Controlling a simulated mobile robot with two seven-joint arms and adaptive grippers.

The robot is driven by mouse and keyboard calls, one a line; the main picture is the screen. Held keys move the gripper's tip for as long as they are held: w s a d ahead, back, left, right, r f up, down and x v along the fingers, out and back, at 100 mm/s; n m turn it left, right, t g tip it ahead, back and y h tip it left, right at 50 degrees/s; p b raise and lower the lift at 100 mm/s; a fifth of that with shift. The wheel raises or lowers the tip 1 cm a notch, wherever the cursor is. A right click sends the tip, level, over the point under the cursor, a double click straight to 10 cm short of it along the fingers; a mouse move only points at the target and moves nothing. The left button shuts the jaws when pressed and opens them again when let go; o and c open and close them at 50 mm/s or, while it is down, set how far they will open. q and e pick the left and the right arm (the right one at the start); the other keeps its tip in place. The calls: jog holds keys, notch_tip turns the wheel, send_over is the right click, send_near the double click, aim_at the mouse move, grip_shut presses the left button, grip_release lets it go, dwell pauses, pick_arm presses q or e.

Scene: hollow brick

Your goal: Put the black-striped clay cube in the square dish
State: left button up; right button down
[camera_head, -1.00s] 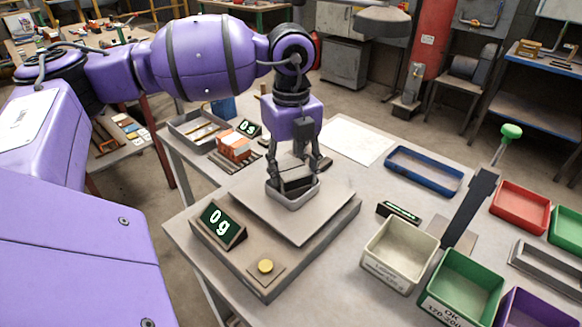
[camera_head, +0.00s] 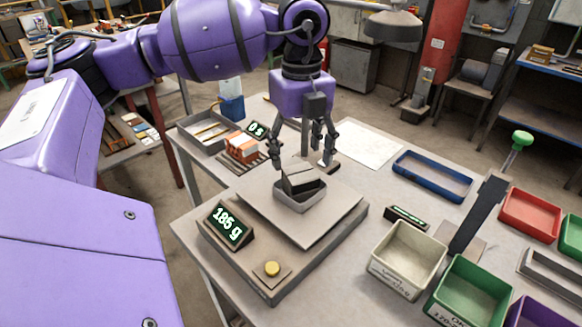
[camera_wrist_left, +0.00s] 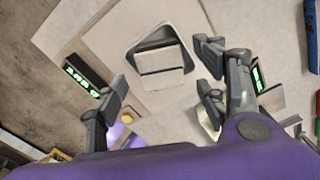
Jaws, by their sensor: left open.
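The clay cube (camera_head: 299,181), grey with a dark stripe, sits in the square dish (camera_head: 301,204) on the scale and sticks up above its rim, looking slightly tilted. In the left wrist view the cube (camera_wrist_left: 160,66) lies inside the dish (camera_wrist_left: 137,41), its dark stripe running across the top. My left gripper (camera_head: 303,160) is open just above the cube, its fingers spread apart on either side and clear of it. Its open fingers also show in the left wrist view (camera_wrist_left: 161,84). My right gripper is not in view.
The scale's plate (camera_head: 335,212) carries the dish, and its display (camera_head: 229,225) reads 185 g. A cream bin (camera_head: 405,255), a green bin (camera_head: 466,290) and a red bin (camera_head: 531,212) stand to the right. A blue tray (camera_head: 432,176) lies behind them.

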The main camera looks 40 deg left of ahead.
aim_at(299, 170)
pick_arm(q)
notch_tip(299, 170, up, 7)
dwell(0.3)
dwell(1.0)
